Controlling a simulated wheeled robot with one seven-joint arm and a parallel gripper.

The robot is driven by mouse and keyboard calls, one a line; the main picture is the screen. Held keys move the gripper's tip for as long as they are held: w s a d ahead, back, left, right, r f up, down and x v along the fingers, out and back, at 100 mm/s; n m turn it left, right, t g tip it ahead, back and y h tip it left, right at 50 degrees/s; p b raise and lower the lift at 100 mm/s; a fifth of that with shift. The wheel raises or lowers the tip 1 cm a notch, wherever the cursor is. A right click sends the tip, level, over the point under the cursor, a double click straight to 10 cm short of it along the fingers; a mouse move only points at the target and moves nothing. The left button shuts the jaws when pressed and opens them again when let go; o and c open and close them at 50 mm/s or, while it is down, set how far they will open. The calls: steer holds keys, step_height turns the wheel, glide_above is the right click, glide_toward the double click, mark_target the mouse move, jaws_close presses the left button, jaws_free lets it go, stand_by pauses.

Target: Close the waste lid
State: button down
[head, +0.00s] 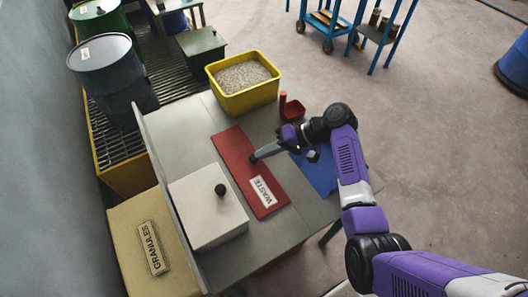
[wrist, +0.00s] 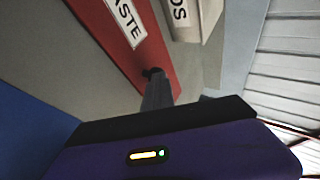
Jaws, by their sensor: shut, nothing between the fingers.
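The waste lid is a long red panel (head: 232,150) with a white WASTE label, lying flat in the grey tabletop. In the wrist view the red panel (wrist: 150,50) runs past my fingertips, with part of its label at the top. My gripper (head: 256,157) is shut and empty, its fingertips over the lid just beyond the label. It also shows in the wrist view (wrist: 155,85), where a small dark knob-like spot sits at the tips. I cannot tell whether the fingertips touch the lid. No gap shows along the lid's edges.
A pale box with a black knob (head: 205,215) stands left of the lid. A yellow bin of granules (head: 243,100) and a red scoop (head: 291,109) are at the far end. A blue panel (head: 318,172) lies right, partly under my arm. Drums (head: 105,70) stand behind left.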

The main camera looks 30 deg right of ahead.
steer(key=b+v, duration=0.1)
steer(key=v, duration=0.6)
steer(key=shift+d+r, duration=0.25)
steer(key=shift+d, duration=0.1)
steer(key=shift+s, duration=0.1)
